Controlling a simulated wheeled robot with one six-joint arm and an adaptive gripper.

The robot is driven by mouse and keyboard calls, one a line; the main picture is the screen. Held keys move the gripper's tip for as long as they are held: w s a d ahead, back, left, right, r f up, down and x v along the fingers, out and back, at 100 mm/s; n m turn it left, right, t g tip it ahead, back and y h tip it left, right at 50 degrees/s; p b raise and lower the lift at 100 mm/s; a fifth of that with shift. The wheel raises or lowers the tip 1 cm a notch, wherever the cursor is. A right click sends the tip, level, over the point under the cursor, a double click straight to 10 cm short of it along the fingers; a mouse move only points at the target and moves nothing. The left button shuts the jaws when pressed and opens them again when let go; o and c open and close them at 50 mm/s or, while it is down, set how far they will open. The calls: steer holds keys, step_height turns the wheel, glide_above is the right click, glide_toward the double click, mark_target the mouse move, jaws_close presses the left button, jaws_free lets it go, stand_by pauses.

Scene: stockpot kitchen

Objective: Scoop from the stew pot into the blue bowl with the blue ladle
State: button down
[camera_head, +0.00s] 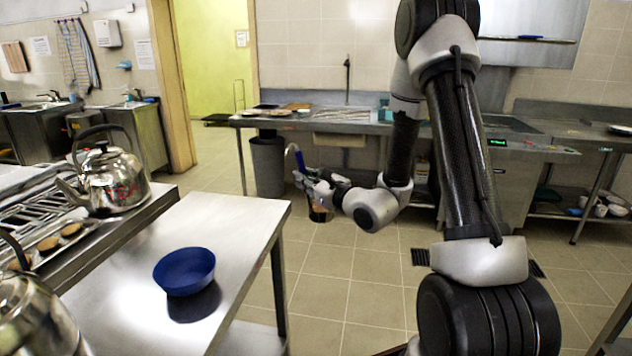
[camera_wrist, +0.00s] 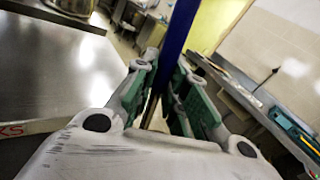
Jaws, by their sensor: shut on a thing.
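The blue bowl (camera_head: 185,272) stands upright on the steel table at the lower left of the head view. Its inside shows no clear contents. My gripper (camera_head: 305,180) is shut on the blue ladle (camera_head: 299,158), whose handle stands up from the jaws; the blue handle also shows in the wrist view (camera_wrist: 178,40) between the green-padded fingers (camera_wrist: 165,95). The ladle's brownish lower end (camera_head: 320,214) hangs below the gripper, over the floor, to the right of the table and apart from the bowl. I cannot make out a stew pot.
The steel table (camera_head: 225,225) is clear around the bowl. A kettle (camera_head: 112,180) and a tray of round items (camera_head: 60,240) stand on the counter at left. Another shiny kettle (camera_head: 35,315) is at the lower left. A grey bin (camera_head: 268,163) stands by the back counter.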

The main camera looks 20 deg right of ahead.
steer(key=s+a+r+n+g+y, duration=0.2)
steer(key=s+a+r+y, duration=0.15)
steer(key=a, duration=0.55)
steer(key=s+a+r+n+g+y, duration=0.2)
steer(key=s+a+r+n+g, duration=0.15)
steer(key=a, duration=0.55)
steer(key=s+a+r+n+g+y, duration=0.1)
steer(key=s+a+r+y, duration=0.3)
steer(key=a, duration=0.5)
steer(key=s+a+n+g, duration=0.4)
steer(key=s+a, duration=0.3)
steer(key=s, duration=0.4)
steer(key=shift+g+y, duration=0.45)
steer(key=shift+g, duration=0.4)
steer(key=shift+a+r, duration=0.1)
steer(key=shift+r, duration=0.05)
